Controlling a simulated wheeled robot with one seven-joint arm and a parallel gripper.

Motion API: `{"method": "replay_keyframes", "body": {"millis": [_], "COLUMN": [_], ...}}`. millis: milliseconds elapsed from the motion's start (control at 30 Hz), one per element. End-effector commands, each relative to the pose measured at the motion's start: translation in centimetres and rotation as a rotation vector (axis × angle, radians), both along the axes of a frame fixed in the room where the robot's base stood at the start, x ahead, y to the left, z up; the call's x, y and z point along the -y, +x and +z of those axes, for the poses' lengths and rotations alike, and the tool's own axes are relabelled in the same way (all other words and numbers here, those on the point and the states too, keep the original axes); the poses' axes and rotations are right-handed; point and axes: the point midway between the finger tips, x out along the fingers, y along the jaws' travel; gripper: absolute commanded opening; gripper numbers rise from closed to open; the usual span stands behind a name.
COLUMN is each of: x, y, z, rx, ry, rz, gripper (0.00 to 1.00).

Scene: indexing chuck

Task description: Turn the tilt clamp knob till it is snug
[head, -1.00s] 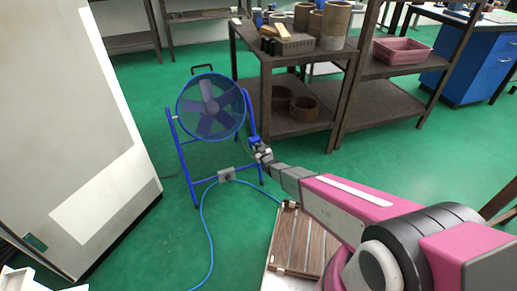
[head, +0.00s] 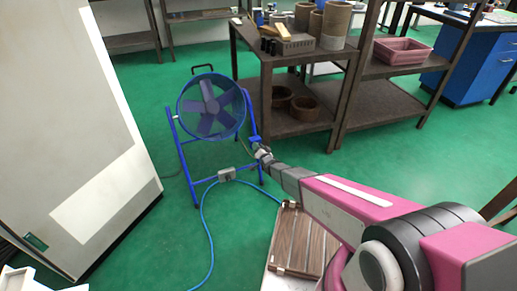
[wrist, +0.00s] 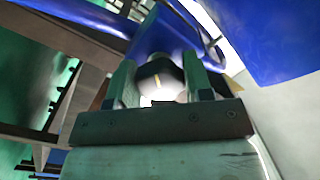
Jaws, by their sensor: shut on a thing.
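A blue fan (head: 211,106) on a blue tube stand (head: 183,160) stands on the green floor, left of the middle in the head view. My gripper (head: 259,148) is at the right side of the stand, where the clamp knob sits; the knob is too small to make out there. Blue parts of the stand (wrist: 265,30) show above and to the right.
A grey box (head: 226,174) sits on the stand's lower bar, with a blue cable (head: 203,225) running along the floor. A brown shelf (head: 300,130) stands behind, right of the fan. A pale cabinet (head: 75,130) is at the left.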

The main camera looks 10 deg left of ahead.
Motion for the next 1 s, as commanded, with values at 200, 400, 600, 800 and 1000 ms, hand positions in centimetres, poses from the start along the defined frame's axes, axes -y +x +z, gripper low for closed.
{"method": "replay_keyframes", "body": {"millis": [200, 400, 600, 800, 1000], "x": [0.02, 0.01, 0.02, 0.02, 0.03], "y": [-0.03, -0.04, -0.05, -0.05, -0.04], "z": [0.06, 0.08, 0.11, 0.13, 0.16], "rx": [-0.127, -0.244, -0.361, -0.469, -0.556], "ry": [0.162, 0.312, 0.462, 0.6, 0.71], "rz": [0.0, -0.001, -0.001, -0.001, -0.002], "gripper": [0.23, 0.23, 0.23, 0.23, 0.23]}}
